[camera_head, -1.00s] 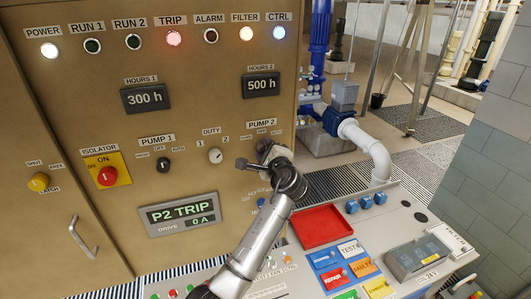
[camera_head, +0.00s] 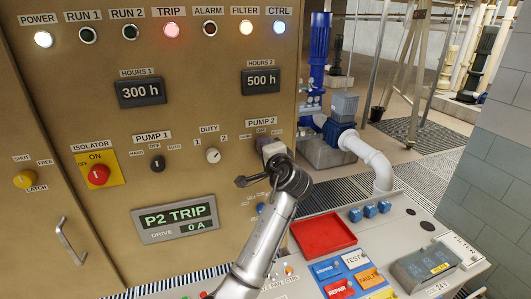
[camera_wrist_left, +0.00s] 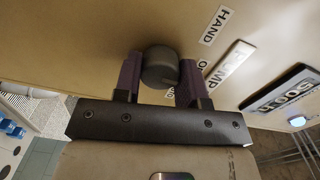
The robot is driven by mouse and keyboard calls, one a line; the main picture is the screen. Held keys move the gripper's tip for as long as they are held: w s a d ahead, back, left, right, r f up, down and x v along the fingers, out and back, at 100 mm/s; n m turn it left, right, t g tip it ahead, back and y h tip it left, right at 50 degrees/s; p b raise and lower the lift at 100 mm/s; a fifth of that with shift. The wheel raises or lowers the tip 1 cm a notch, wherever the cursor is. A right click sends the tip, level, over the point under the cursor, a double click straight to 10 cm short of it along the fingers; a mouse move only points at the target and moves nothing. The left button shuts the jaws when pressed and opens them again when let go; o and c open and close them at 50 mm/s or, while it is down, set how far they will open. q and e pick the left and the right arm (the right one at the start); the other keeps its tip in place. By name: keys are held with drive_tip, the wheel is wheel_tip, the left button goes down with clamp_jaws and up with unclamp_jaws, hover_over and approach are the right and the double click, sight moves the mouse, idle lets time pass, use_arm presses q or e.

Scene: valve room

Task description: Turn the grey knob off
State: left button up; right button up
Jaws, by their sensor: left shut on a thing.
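The grey knob (camera_wrist_left: 160,66) is a round dark-grey selector on the tan panel, under the PUMP 2 label (camera_head: 261,122). It shows in the left wrist view between two purple fingers, next to the HAND label (camera_wrist_left: 215,24). My left gripper (camera_wrist_left: 160,84) is shut on it, one finger on each side. In the head view my left gripper (camera_head: 267,143) reaches up to the panel and hides the knob. The knob's pointer direction cannot be told. My right gripper is in neither view.
Left of my gripper are the DUTY knob (camera_head: 213,155), the black PUMP 1 knob (camera_head: 158,163) and the red isolator (camera_head: 98,174). The display (camera_head: 174,219) reads P2 TRIP. A console with a red tray (camera_head: 324,249) and coloured tags lies below.

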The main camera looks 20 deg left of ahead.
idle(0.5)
use_arm(q)
drive_tip(key=o, duration=0.9)
drive_tip(key=shift+d, duration=0.1)
drive_tip(key=shift+b+v, duration=1.65)
drive_tip(key=shift+v, duration=5.2)
drive_tip(key=shift+f+n, duration=0.1)
drive_tip(key=shift+n, duration=0.2)
